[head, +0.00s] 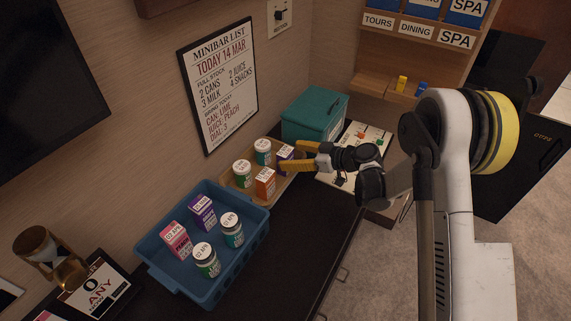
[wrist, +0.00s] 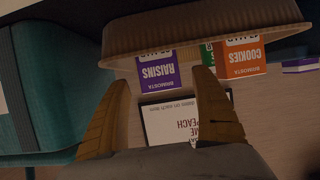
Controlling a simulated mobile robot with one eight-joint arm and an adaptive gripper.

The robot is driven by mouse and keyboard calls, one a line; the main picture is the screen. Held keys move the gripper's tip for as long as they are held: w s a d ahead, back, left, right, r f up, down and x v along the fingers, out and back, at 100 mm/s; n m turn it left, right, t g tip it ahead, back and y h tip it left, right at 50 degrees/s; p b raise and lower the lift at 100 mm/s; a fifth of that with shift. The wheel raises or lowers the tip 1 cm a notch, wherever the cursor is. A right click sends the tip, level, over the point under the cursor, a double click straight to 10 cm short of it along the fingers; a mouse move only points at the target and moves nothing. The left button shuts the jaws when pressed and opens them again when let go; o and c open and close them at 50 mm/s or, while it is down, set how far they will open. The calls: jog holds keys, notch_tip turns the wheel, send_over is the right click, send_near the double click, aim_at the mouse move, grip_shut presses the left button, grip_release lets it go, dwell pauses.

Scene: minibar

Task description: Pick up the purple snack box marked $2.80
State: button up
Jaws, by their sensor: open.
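A purple snack box (head: 285,153) stands at the right end of a wooden tray (head: 251,192). In the wrist view the purple box (wrist: 155,72) reads RAISINS and appears upside down. Its price cannot be read. My gripper (head: 291,156) is open at that end of the tray, its yellow fingers partly covering the box. In the wrist view my gripper (wrist: 163,76) has one finger toward each side of the box, with no clear contact. A second purple box (head: 202,213) stands in the blue crate (head: 257,219); its label is too small to read.
A teal box (head: 313,115) stands close behind the gripper. The crate holds a pink box (head: 176,240) and two more jars. The wall rises just behind.

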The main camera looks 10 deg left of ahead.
jog(key=x, duration=0.2)
jog(key=shift+w+a+f+b, duration=0.1)
jog(key=shift+a+f+b, duration=0.1)
jog(key=shift+a+b, duration=0.15)
jog(key=shift+r, duration=0.1)
jog(key=c, duration=1.3)
